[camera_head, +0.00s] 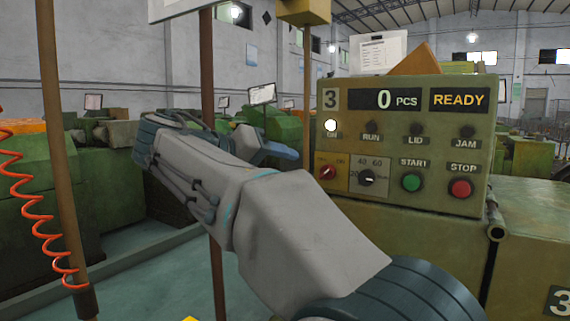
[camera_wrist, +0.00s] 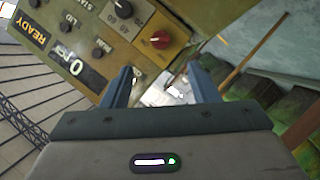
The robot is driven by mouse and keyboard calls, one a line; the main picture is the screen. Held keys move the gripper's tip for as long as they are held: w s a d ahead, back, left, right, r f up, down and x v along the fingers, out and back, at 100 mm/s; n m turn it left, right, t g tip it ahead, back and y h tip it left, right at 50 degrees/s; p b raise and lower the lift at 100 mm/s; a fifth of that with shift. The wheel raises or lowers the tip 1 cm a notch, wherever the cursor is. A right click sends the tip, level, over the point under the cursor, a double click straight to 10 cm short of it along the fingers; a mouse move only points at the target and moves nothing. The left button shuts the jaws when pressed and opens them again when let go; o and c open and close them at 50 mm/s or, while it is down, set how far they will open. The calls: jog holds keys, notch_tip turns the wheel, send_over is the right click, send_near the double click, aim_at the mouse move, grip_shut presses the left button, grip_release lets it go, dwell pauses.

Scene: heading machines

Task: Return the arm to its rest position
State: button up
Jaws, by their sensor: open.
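My arm reaches from the lower right of the head view up to the left, in front of a green machine's control panel (camera_head: 405,140). In the wrist view my gripper (camera_wrist: 161,78) is open, with its two blue fingers apart and nothing between them. The same panel (camera_wrist: 85,62) appears there tilted, beyond the fingers. Its red switch (camera_wrist: 160,40) lies above the gap between the fingertips. I cannot tell whether the fingers touch anything; they look clear of the panel.
The panel reads 3, 0 PCS and READY, and the ON lamp (camera_head: 330,125) is lit. A green START button (camera_head: 411,182) and a red STOP button (camera_head: 460,188) sit below. A brown post (camera_head: 62,150) with an orange coiled hose (camera_head: 30,200) stands at left. Green machines fill the background.

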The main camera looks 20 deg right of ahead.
dwell(0.3)
jog(key=s+a+f+n+g+y+p, duration=0.1)
jog(key=s+f+n+y+p, duration=0.1)
jog(key=s+f+y+p, duration=0.2)
jog(key=s+a+f+n+g+y+p, duration=0.1)
jog(key=s+f+y+p, duration=0.3)
jog(key=s+y+p, duration=0.5)
jog(key=s+n+p, duration=0.1)
jog(key=s+p, duration=0.6)
jog(key=p, duration=0.9)
jog(key=shift+s+a+g+y, duration=0.15)
jog(key=shift+a+g+y, duration=0.25)
